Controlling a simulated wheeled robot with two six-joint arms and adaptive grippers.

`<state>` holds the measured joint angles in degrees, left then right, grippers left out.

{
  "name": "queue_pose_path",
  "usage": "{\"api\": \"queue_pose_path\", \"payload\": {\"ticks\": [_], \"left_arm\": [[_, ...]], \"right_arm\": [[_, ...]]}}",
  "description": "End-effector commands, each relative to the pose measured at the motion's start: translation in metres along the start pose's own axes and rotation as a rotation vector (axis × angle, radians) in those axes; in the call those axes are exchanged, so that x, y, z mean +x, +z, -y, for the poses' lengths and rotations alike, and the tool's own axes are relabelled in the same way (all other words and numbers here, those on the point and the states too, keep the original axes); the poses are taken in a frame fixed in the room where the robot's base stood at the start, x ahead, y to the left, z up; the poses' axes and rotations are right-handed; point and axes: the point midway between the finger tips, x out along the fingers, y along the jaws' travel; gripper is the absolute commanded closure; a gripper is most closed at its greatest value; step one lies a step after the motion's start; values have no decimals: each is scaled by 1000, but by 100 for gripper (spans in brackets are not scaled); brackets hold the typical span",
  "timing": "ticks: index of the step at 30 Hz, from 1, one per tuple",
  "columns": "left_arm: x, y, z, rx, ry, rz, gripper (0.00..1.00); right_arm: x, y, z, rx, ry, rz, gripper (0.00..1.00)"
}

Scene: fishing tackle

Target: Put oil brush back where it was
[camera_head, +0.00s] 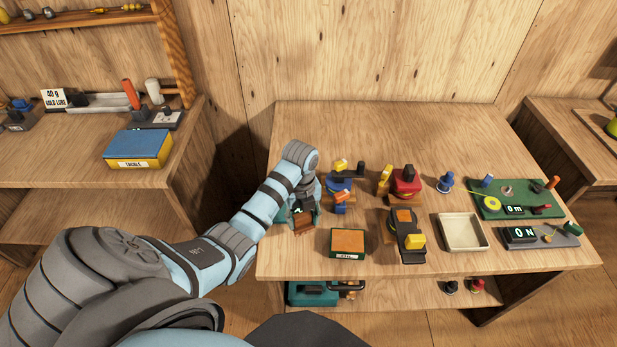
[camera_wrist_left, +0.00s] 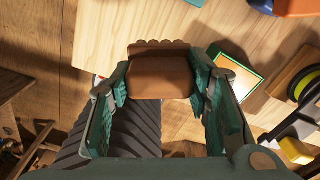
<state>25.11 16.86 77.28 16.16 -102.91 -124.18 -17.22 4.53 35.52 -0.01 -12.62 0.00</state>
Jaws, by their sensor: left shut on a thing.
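My left gripper (camera_head: 301,213) is over the left end of the workbench (camera_head: 300,120), its teal fingers shut on a brown block with a scalloped edge, which I take to be the oil brush (camera_head: 304,226). In the left wrist view the brush (camera_wrist_left: 160,78) sits between both fingers of the gripper (camera_wrist_left: 158,90). Its scalloped edge points away from the palm. It appears held above the bench near the left edge; the exact height cannot be told. My right gripper is not in view.
A green box with an orange top (camera_head: 348,241) stands just right of the gripper. Reels on stands (camera_head: 405,182) are behind and right. A cream tray (camera_head: 463,247) and a green mat (camera_head: 548,203) lie farther right. The bench's back left is clear.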

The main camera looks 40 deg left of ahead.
Motion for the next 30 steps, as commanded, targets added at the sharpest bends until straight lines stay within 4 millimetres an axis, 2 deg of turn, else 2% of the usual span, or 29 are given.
{"api": "queue_pose_path", "payload": {"ticks": [9,12,14,24,25,28,30], "left_arm": [[43,2,-6,-11,2,-2,82],[67,2,-4,-7,-1,0,82],[75,1,-3,-6,0,0,82],[72,1,-3,-4,1,-1,82],[72,1,-3,-4,0,0,54],[71,1,-3,-3,0,0,38],[71,1,-3,-3,0,0,36]], "right_arm": [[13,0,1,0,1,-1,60],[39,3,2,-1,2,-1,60],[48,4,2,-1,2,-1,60],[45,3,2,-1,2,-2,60],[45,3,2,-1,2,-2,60],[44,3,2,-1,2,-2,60],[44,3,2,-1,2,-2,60]]}}
